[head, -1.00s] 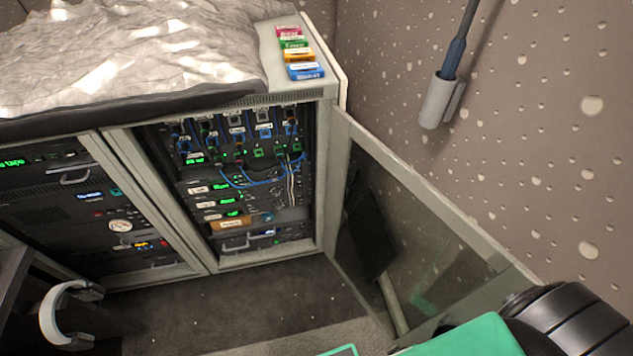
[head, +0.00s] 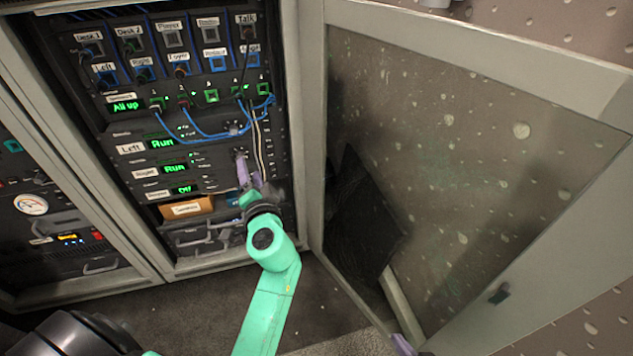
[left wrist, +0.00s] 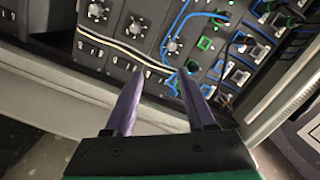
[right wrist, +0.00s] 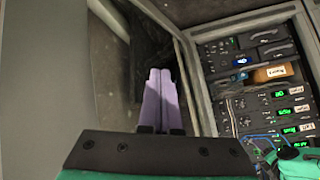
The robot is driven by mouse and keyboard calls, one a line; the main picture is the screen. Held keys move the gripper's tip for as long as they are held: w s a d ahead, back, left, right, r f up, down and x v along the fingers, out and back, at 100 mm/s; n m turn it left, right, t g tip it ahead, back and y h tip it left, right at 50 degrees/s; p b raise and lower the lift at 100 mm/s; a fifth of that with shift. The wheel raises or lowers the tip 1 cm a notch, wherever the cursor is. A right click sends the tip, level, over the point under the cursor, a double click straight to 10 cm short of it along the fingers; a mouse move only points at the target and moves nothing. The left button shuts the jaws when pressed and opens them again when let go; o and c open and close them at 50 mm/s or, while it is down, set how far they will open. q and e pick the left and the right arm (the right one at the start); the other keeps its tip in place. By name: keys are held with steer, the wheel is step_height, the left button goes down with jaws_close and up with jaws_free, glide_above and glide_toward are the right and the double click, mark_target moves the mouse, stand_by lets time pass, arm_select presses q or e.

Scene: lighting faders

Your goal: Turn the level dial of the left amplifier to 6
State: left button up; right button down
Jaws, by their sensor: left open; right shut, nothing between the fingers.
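The left amplifier (head: 131,148) is the rack unit labelled "Left", with a green "Run" display (head: 162,143). Its level dial (head: 233,128) is a small knob at the unit's right; it also shows in the left wrist view (left wrist: 173,46). Its setting is too small to read. My left gripper (head: 248,174) is open and empty, just below and in front of the dials; its fingers (left wrist: 161,75) are apart from the left amplifier's dial. My right gripper (right wrist: 160,72) is shut and empty, low by the open door; only its tip (head: 402,344) shows in the head view.
The "Right" amplifier (head: 143,172) sits below, with its own dial (head: 240,153). Blue cables (head: 200,134) loop above, and pale cables (head: 257,140) hang close to the dials. The open glass door (head: 470,160) stands at the right. A cardboard box (head: 186,208) is lower in the rack.

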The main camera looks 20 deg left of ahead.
arm_select(q)
steer(key=r+y, duration=0.1)
glide_toward(235, 133)
steer(key=x, duration=0.7)
steer(key=shift+w+a, duration=0.2)
steer(key=shift+a, duration=0.05)
steer(key=shift+w+a, duration=0.25)
arm_select(e)
steer(key=shift+w+a+r+t+y, duration=0.15)
steer(key=shift+a+r+t+y, duration=0.2)
steer(key=shift+a, duration=0.35)
arm_select(q)
steer(key=shift+r, duration=0.1)
jaws_close()
